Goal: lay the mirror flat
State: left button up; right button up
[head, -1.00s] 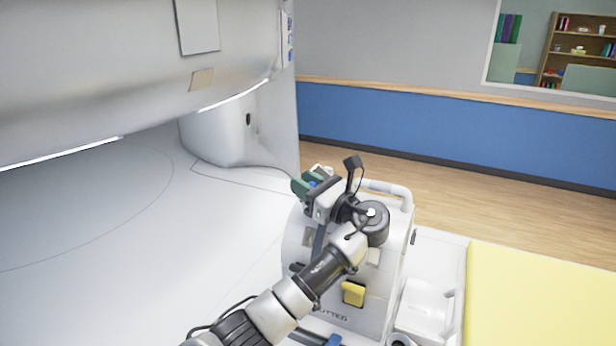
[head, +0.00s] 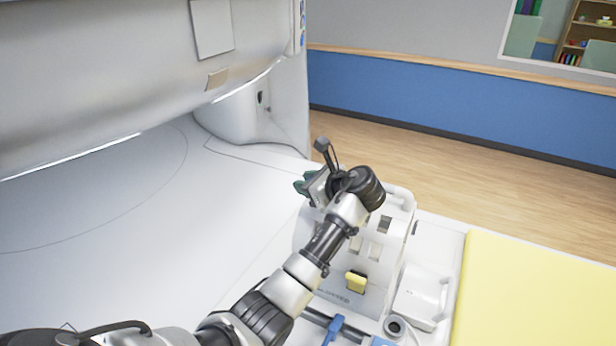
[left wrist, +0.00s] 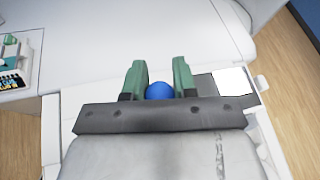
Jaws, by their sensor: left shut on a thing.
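My left gripper (head: 304,183) is above the far end of the white head coil housing (head: 355,275) on the bed. In the left wrist view its two green fingers (left wrist: 160,72) stand on either side of a round blue knob (left wrist: 160,91) and are shut on it. The knob is hidden behind my gripper and wrist in the head view. I cannot make out the mirror's face or its tilt. My right gripper is in neither view.
The big white scanner (head: 110,80) fills the left. A yellow pad (head: 530,300) lies right of the housing. A yellow latch (head: 356,282) and a blue clip (head: 334,328) are on the near side. Wooden floor (head: 420,155) is clear beyond.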

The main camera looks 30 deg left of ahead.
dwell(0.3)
pick_arm(q)
jog(key=o, duration=0.9)
jog(key=shift+s+d+r, duration=0.1)
jog(key=shift+d, duration=0.2)
jog(key=b+v, duration=0.3)
jog(key=v, duration=0.7)
jog(key=shift+r+b, duration=0.15)
jog(key=shift+b, duration=0.25)
jog(key=shift+s, duration=0.1)
